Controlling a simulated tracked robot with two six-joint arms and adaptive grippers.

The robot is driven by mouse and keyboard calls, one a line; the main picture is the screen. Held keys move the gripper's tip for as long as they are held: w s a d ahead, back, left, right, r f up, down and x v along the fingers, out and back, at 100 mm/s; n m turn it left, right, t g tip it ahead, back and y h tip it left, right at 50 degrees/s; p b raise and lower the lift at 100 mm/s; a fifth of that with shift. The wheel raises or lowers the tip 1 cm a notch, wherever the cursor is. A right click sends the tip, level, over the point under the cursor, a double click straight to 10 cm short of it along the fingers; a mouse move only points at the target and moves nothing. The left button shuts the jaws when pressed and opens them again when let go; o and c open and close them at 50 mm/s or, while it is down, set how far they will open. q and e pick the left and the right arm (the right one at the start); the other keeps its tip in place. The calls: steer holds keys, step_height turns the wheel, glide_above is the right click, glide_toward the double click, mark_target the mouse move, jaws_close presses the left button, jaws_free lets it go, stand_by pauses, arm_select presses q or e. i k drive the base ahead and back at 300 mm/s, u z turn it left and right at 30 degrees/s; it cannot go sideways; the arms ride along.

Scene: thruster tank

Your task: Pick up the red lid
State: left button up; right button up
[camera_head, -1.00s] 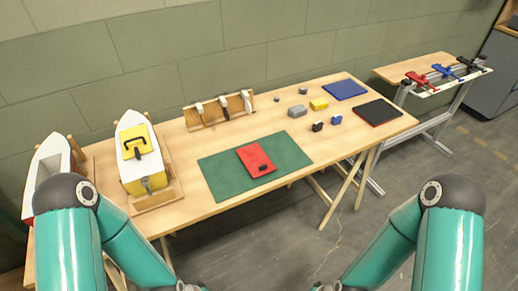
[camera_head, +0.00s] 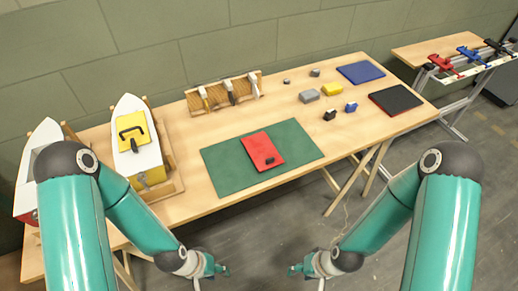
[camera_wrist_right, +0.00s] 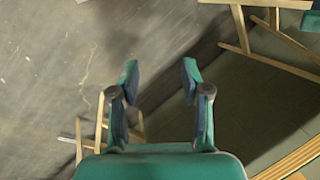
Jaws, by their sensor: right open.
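The red lid (camera_head: 260,146) is a flat red rectangle with a small dark handle near its front edge. It lies on the green mat (camera_head: 225,174) on the wooden table, with nothing over it. My left gripper (camera_head: 222,268) is low in the head view, in front of the table and apart from the lid; whether it is open is unclear. My right gripper (camera_head: 294,270) is also in front of the table, below the lid in the picture. In the right wrist view my right gripper (camera_wrist_right: 160,72) is open and empty above the floor.
A boat with a yellow hatch (camera_head: 131,128) and another boat (camera_head: 40,150) stand at the left. A wooden tool rack (camera_head: 225,95) is at the back. Small blocks, a yellow block (camera_head: 331,89), a blue panel (camera_head: 361,72) and a black panel (camera_head: 397,100) lie right of the mat.

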mark_target(262, 152)
steer(key=u, duration=0.8)
steer(key=i, duration=0.15)
steer(key=z, duration=2.6)
steer(key=k, duration=1.95)
steer(key=u, duration=0.3)
steer(key=i, duration=1)
steer(key=u, duration=0.1)
